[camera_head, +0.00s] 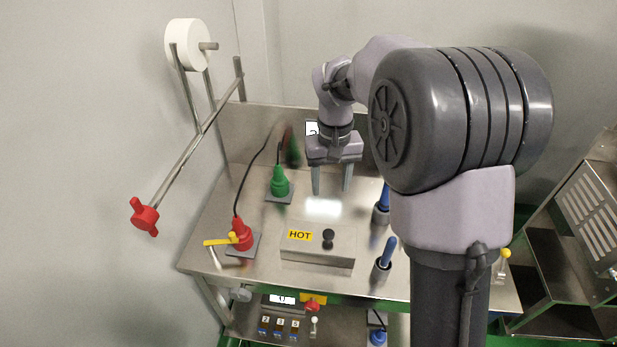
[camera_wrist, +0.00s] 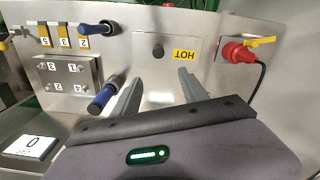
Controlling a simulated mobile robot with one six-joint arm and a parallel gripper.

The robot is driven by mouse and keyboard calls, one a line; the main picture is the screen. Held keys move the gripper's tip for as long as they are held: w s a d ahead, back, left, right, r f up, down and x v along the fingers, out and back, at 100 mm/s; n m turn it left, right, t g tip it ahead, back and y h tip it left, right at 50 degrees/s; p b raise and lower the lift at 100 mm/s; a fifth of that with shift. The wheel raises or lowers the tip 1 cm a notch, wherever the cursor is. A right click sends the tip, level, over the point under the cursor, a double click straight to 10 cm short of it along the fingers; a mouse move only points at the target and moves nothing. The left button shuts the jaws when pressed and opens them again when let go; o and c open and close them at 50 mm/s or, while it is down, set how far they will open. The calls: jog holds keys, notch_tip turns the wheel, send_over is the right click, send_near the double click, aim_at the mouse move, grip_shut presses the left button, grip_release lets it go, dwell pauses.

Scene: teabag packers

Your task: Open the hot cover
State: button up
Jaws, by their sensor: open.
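The hot cover (camera_head: 305,252) is a low metal box lid with a yellow HOT label (camera_head: 300,235) and a black knob (camera_head: 328,236) on top. It sits flat on the steel table and looks closed. In the wrist view the knob (camera_wrist: 158,51) and label (camera_wrist: 186,55) show upside down, beyond the fingertips. My gripper (camera_head: 331,192) is open and empty, its fingers pointing down over the table behind the cover. In the wrist view my gripper (camera_wrist: 158,82) has its two fingers spread apart, with bare metal between them. Nothing touches the knob.
A red plug-like device (camera_head: 241,236) with a yellow lever stands left of the cover, and a green one (camera_head: 280,182) behind it. Blue-handled tools (camera_head: 388,252) stand to the right. A white roll (camera_head: 187,45) hangs on a frame at the left.

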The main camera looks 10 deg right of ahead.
aim_at(329, 232)
jog(key=f+b, duration=0.2)
jog(key=f, duration=0.3)
jog(key=f+b, duration=0.2)
jog(key=f, duration=0.4)
jog(key=f+b, duration=0.2)
jog(key=f, duration=0.4)
jog(key=shift+s+d+f+b, duration=0.2)
jog(key=shift+s+b, duration=0.1)
jog(key=shift+b, duration=0.1)
jog(key=shift+r, duration=0.1)
grip_shut()
